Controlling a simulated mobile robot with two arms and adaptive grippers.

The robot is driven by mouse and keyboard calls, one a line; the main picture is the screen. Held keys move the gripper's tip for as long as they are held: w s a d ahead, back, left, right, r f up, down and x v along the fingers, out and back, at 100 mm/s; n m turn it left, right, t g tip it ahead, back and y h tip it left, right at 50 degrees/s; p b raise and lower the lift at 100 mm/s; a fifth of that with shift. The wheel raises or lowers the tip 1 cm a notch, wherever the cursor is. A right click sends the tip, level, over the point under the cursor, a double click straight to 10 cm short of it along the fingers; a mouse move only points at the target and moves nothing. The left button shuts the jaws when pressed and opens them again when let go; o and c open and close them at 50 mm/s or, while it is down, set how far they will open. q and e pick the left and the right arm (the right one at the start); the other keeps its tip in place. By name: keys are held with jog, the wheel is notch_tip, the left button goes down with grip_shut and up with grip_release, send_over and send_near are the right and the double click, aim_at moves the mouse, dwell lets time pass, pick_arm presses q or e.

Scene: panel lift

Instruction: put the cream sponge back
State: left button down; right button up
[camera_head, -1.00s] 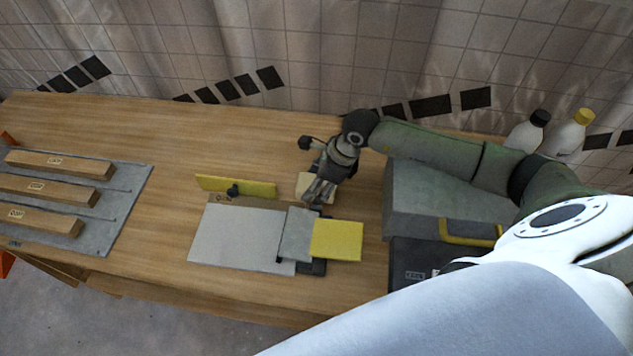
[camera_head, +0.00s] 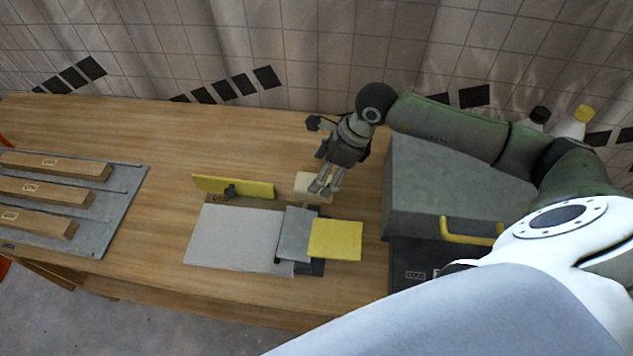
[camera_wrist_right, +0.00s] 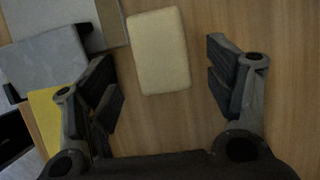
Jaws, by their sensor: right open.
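The cream sponge (camera_head: 307,184) lies flat on the wooden table, just behind the grey panel, partly hidden by my right gripper in the head view. In the right wrist view the sponge (camera_wrist_right: 158,50) is a pale rounded block on the wood, between and beyond the fingertips. My right gripper (camera_head: 325,188) is above the sponge with its fingers pointing down. It is open and empty in the right wrist view (camera_wrist_right: 168,85), with a gap on both sides of the sponge. My left gripper is not in view.
A light grey panel (camera_head: 235,238) with a yellow upright strip (camera_head: 233,187) lies left of the sponge. A grey slide with a yellow plate (camera_head: 335,240) is in front. A grey box with a yellow handle (camera_head: 470,231) stands right. Bare table lies behind the sponge.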

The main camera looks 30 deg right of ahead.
jog(key=b+v, duration=0.1)
jog(key=v, duration=0.5)
jog(key=shift+s, duration=0.1)
dwell(0.4)
